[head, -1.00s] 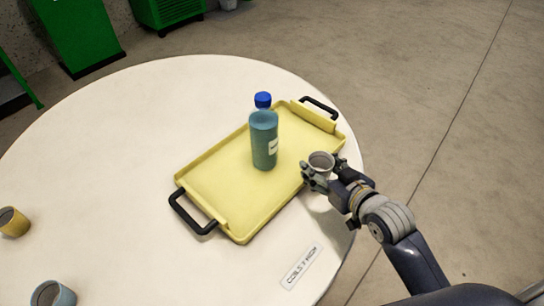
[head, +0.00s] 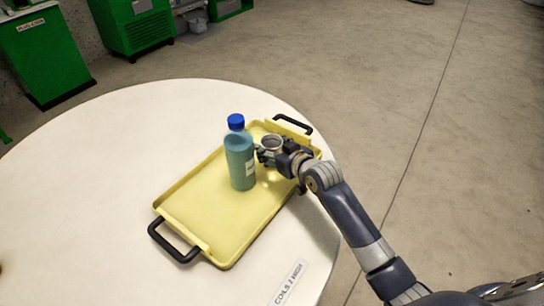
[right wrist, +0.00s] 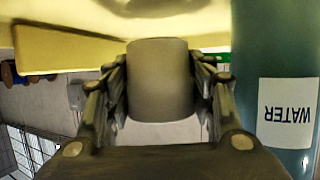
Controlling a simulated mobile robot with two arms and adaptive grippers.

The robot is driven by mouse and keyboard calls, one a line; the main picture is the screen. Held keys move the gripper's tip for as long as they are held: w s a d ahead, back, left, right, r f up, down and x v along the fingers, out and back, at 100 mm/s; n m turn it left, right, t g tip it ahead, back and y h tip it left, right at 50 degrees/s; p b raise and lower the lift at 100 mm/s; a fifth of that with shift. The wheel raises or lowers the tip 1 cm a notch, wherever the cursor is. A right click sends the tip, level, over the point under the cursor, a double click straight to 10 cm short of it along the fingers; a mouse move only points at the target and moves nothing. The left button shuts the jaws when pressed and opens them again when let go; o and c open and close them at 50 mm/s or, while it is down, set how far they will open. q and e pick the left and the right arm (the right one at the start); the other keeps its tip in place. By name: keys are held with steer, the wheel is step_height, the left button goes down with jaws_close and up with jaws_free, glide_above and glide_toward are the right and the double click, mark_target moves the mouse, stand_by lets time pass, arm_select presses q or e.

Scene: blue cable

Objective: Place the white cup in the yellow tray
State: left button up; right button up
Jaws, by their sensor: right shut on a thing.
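The white cup (head: 271,143) looks greyish and is upright between the fingers of my right gripper (head: 268,152). In the right wrist view the cup (right wrist: 160,80) is gripped from both sides by the fingers. The gripper is over the right part of the yellow tray (head: 205,215), just right of the bottle. Whether the cup's base touches the tray is hard to tell. The tray lies on the round table and has black handles at both ends. My left gripper is not in view.
A blue-green water bottle (head: 240,160) with a blue cap stands in the tray, close beside the cup. It also shows in the right wrist view (right wrist: 270,60). The tray's left half is clear. A label (head: 289,283) lies near the front edge of the white table (head: 80,200).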

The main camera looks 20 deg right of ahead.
steer(key=shift+f, duration=1.65)
steer(key=shift+s+f, duration=0.1)
steer(key=shift+f, duration=0.05)
steer(key=o, duration=1.1)
steer(key=shift+r, duration=0.2)
steer(key=v, duration=1.2)
steer(key=shift+p, duration=0.3)
